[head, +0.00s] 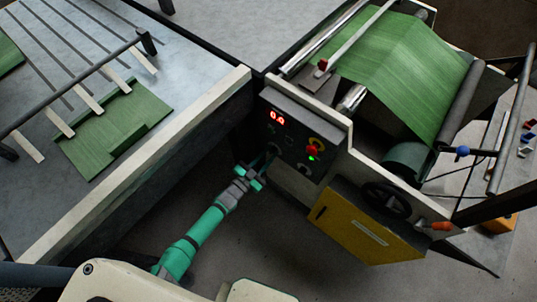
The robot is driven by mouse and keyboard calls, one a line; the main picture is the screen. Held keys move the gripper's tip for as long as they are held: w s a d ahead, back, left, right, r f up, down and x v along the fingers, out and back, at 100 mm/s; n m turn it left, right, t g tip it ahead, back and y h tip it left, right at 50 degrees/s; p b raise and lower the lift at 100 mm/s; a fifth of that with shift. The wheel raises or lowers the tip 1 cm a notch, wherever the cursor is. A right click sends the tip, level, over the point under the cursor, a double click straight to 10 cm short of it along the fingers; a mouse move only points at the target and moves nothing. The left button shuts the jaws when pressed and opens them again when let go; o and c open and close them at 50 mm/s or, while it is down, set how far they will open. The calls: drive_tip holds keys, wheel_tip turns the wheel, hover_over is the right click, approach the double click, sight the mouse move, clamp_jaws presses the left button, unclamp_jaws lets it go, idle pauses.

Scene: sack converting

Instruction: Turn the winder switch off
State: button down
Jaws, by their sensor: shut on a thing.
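The grey control panel (290,132) faces me in the middle of the head view, on the front of the machine with the green sheet. My gripper (265,169) reaches up to the panel's lower left, its green fingers at the panel face. It is shut on a small dark knob there, which I take to be the winder switch; the fingers mostly hide it, and its setting cannot be read.
A yellow cabinet (367,222) and black handwheel (388,199) stand to the right. A pale table edge (150,178) runs along the left. Floor below is clear.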

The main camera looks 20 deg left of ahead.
drive_tip(key=shift+n, duration=1.6)
drive_tip(key=c, duration=1.9)
unclamp_jaws()
drive_tip(key=shift+o, duration=0.2)
drive_tip(key=v, duration=1)
drive_tip(key=shift+s, duration=0.4)
drive_tip(key=shift+s+a, duration=0.15)
drive_tip(key=shift+a, duration=0.05)
